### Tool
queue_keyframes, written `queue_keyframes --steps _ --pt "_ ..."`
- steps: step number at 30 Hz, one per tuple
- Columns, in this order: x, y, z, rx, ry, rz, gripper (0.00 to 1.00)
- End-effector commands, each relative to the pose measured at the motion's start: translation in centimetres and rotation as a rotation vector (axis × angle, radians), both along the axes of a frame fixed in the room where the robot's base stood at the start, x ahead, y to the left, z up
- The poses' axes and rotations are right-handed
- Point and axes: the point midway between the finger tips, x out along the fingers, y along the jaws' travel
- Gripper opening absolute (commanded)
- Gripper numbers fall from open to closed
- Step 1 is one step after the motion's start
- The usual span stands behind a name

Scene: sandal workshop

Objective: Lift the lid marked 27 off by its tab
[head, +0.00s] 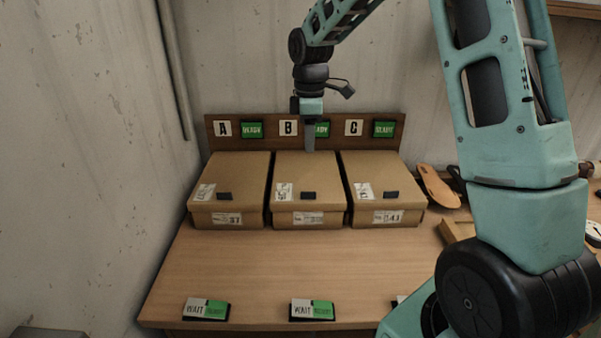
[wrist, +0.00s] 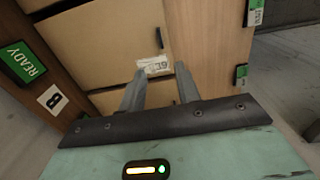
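Three brown lidded boxes stand side by side: the left box (head: 247,170) under sign A, the middle box (head: 310,168) under B, the right box (head: 376,168) under C. Each lid has a white label and a dark tab: left tab (head: 224,196), middle tab (head: 308,196), right tab (head: 391,195). The left box's front label (head: 227,219) seems to end in 7; no label clearly reads 27. My gripper (head: 310,137) points down above the rear of the middle box, apart from it. In the wrist view its fingers (wrist: 160,88) are apart and empty, with the middle lid's label (wrist: 152,66) beyond.
A wooden board (head: 335,131) with signs and green READY plates stands behind the boxes. WAIT/READY blocks (head: 206,309) line the front edge of the table (head: 260,270). The wood between is clear. A sandal sole (head: 437,187) lies at the right. A wall borders the left.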

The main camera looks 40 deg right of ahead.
Motion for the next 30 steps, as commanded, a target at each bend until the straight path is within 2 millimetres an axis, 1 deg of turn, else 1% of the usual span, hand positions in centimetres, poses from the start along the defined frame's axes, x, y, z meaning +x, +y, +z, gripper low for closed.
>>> queue_keyframes --steps 12,18,24,30 --pt "-0.1 0.2 -7.9 0.002 0.006 0.001 0.33" --pt "-0.1 0.1 -11.5 0.001 0.005 -0.001 0.33" --pt "-0.1 0.2 -14.0 0.002 0.002 0.0 0.33" --pt "-0.1 0.1 -15.0 0.001 0.001 -0.001 0.33"
